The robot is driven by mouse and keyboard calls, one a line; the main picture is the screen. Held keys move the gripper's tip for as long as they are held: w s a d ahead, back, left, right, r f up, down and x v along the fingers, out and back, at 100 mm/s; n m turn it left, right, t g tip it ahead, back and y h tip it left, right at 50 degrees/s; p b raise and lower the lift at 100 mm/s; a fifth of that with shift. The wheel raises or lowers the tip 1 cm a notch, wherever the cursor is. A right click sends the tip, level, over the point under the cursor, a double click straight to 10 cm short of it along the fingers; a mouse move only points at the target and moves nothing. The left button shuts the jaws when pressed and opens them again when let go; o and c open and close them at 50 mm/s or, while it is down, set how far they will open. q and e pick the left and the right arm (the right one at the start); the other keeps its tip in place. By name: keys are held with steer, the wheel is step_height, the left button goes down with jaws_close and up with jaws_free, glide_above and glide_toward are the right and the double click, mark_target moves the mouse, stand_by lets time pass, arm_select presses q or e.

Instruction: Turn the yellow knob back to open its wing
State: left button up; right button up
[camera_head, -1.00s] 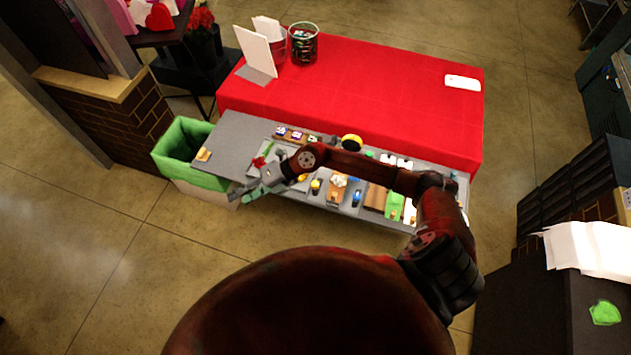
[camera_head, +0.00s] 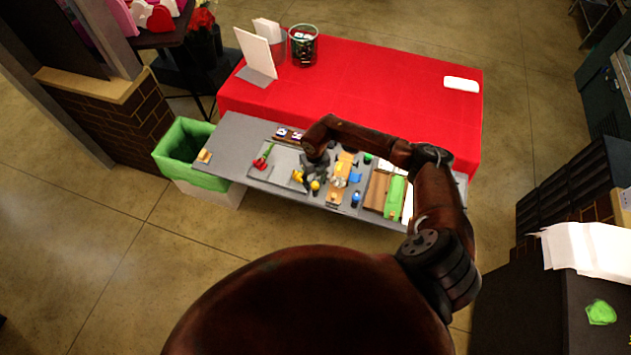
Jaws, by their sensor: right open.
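A small yellow knob (camera_head: 315,186) sits on the grey table, left of a tan wrapping station (camera_head: 334,193). A yellow piece (camera_head: 342,166), which may be its wing, lies over the back of the station; I cannot tell its exact angle. My right gripper (camera_head: 314,174) points down just behind the yellow knob, open and holding nothing that I can see. Whether it touches the knob is unclear. A blue knob (camera_head: 356,198) and a blue piece (camera_head: 355,178) are on the station's right side. My left gripper is out of view.
A red flower with a green stem (camera_head: 262,160) lies on the left of the grey table (camera_head: 235,130). Another yellow item (camera_head: 298,176) is beside my gripper. A green-lined bin (camera_head: 185,150) stands at the left end.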

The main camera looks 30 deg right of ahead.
steer(key=shift+f, duration=0.45)
steer(key=shift+c, duration=0.3)
jaws_close()
